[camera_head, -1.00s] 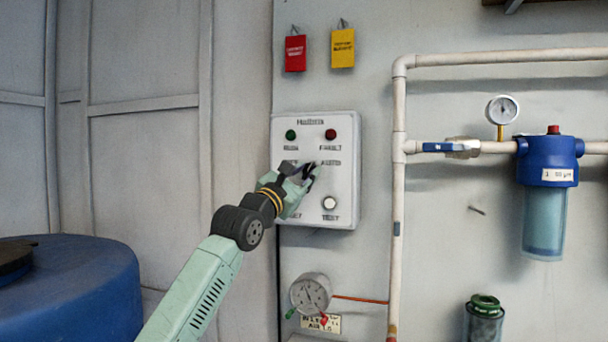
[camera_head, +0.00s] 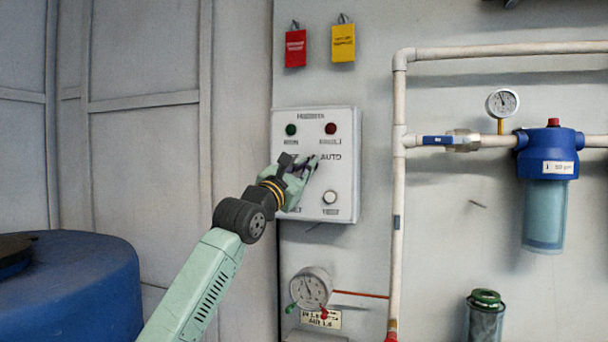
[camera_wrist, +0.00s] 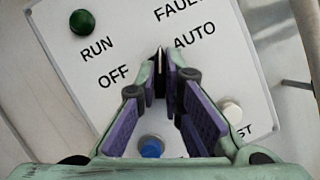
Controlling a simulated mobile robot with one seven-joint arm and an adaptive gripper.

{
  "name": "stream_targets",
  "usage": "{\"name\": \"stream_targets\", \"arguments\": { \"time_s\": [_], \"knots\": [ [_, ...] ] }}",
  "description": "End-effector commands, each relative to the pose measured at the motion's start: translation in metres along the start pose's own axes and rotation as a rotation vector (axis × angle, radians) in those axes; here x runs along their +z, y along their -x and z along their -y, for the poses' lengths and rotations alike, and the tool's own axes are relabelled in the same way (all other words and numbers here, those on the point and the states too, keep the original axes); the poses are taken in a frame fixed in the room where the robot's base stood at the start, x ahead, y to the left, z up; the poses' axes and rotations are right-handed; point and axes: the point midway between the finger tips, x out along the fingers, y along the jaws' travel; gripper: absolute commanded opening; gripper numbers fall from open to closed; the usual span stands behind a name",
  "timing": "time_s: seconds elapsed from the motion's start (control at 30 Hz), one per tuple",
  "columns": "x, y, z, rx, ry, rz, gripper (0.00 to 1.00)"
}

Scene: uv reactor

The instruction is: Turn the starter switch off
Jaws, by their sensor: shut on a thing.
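The starter panel (camera_head: 342,178) is a white wall box in the head view, and its face fills most of the wrist view (camera_wrist: 72,63). The starter switch (camera_wrist: 159,61) sits between the OFF and AUTO labels. It is mostly hidden by my fingers; only a thin edge shows between the tips, so its exact pointing is hard to tell. My gripper (camera_head: 309,166) is at the middle of the panel. In the wrist view my gripper (camera_wrist: 164,75) has its purple-padded fingers closed together at the tips, around the switch.
A green RUN lamp (camera_head: 291,130) and red FAULT lamp (camera_head: 330,129) are above; a white TEST button (camera_head: 329,197) and a blue button (camera_wrist: 151,147) are below. A vertical pipe (camera_head: 398,230) stands right of the panel, a blue drum (camera_head: 75,290) at lower left.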

Motion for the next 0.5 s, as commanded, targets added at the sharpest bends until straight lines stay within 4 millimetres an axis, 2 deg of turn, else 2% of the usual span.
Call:
{"name": "stream_targets", "arguments": {
  "time_s": [0.2, 0.5],
  "knots": [
    [-0.007, 0.0034, 0.0055, 0.055, 0.122, 0.008, 0.0],
    [-0.0058, 0.0031, 0.0076, 0.158, 0.377, 0.008, 0.0]
  ]
}}
